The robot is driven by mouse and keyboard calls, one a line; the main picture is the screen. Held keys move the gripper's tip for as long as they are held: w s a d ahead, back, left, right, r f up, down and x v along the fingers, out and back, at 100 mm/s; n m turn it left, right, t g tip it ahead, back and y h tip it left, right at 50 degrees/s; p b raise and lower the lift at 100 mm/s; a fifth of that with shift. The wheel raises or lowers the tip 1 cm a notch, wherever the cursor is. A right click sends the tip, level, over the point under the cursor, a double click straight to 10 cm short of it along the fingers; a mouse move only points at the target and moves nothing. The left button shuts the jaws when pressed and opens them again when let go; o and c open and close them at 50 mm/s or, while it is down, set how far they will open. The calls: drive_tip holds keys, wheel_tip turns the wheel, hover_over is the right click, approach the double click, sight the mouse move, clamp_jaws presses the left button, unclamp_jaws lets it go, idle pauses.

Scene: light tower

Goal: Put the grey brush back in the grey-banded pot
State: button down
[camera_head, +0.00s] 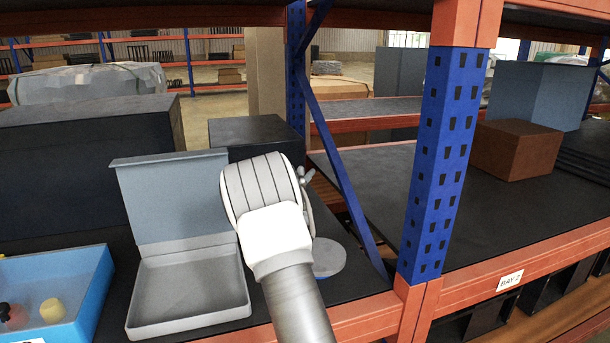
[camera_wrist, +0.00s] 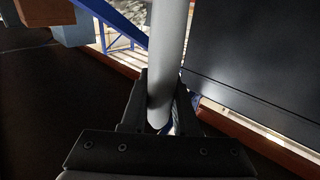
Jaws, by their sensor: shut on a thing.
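My gripper (camera_wrist: 161,108) is shut on a smooth grey rod (camera_wrist: 171,45) in the wrist view. The rod runs from the top edge down between the two dark fingers. I cannot tell whether it is the grey brush, as no bristles show. In the head view my own white and grey arm hides the fingers and most of what they hold. A flat grey disc (camera_head: 328,258) lies low on the dark shelf just right of my arm, partly covered by it. I cannot make out a grey-banded pot in either view.
An open grey box (camera_head: 187,287) with its lid raised stands left of my arm. A blue tray (camera_head: 70,290) with small items is at far left. Dark boxes (camera_head: 90,160) stand behind. A blue rack post (camera_head: 445,160) rises on the right, with a brown box (camera_head: 515,150) beyond.

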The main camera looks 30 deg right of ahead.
drive_tip(key=c, duration=0.7)
unclamp_jaws()
drive_tip(key=shift+f, duration=0.1)
drive_tip(key=shift+r+p, duration=0.3)
drive_tip(key=shift+r, duration=0.05)
drive_tip(key=v, duration=1.2)
drive_tip(key=shift+s+f+b, duration=0.1)
drive_tip(key=shift+b, duration=0.2)
